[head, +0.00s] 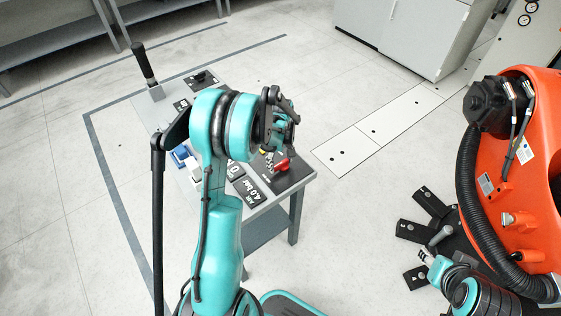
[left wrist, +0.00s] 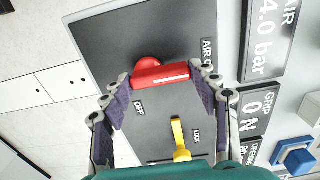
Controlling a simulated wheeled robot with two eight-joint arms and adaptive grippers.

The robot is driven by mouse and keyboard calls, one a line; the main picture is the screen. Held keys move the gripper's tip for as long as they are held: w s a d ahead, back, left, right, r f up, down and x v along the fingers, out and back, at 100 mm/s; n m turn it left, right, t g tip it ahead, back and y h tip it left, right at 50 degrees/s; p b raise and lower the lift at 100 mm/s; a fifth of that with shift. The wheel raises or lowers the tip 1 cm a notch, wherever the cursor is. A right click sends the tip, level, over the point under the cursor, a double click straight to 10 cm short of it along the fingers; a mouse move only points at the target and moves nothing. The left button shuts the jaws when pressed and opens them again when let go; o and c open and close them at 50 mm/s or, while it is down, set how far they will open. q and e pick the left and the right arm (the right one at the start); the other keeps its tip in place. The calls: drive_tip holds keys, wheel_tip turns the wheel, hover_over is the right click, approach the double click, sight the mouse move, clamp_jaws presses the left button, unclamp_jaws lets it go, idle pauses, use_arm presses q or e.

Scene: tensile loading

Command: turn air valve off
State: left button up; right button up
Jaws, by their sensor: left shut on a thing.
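The red air valve handle (left wrist: 160,73) sits on a dark panel (left wrist: 105,45) in the left wrist view. It lies nearly level across that picture, with its round hub at its upper left. An "OFF" label (left wrist: 139,108) is below it and a partly hidden "AIR O…" label (left wrist: 207,50) is to its right. My left gripper (left wrist: 160,80) is shut on the handle, one finger at each end. In the head view the handle (head: 282,165) shows below my left gripper (head: 280,150), whose fingertips are mostly hidden. My right gripper (head: 428,257) is small at the lower right, away from the panel.
A yellow lever (left wrist: 180,140) stands beside a "LOCK" label, close to the left fingers. An orange machine (head: 535,190) is at the right.

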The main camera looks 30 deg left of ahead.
use_arm(q)
drive_tip(key=shift+m, duration=0.3)
drive_tip(key=m, duration=0.4)
drive_tip(key=shift+w+a, duration=0.2)
drive_tip(key=shift+a, duration=0.05)
drive_tip(key=m, duration=0.4)
drive_tip(key=shift+w+a+m+b, duration=0.15)
drive_tip(key=shift+w+m+b, duration=0.15)
drive_tip(key=shift+m, duration=0.1)
drive_tip(key=m, duration=0.4)
drive_tip(key=shift+w+m, duration=0.25)
drive_tip(key=shift+m, duration=0.05)
drive_tip(key=shift+w+m, duration=0.15)
drive_tip(key=shift+m, duration=0.8)
drive_tip(key=shift+w+m, duration=0.1)
drive_tip(key=shift+m, duration=0.85)
drive_tip(key=o, duration=1.2)
drive_tip(key=shift+c, duration=0.2)
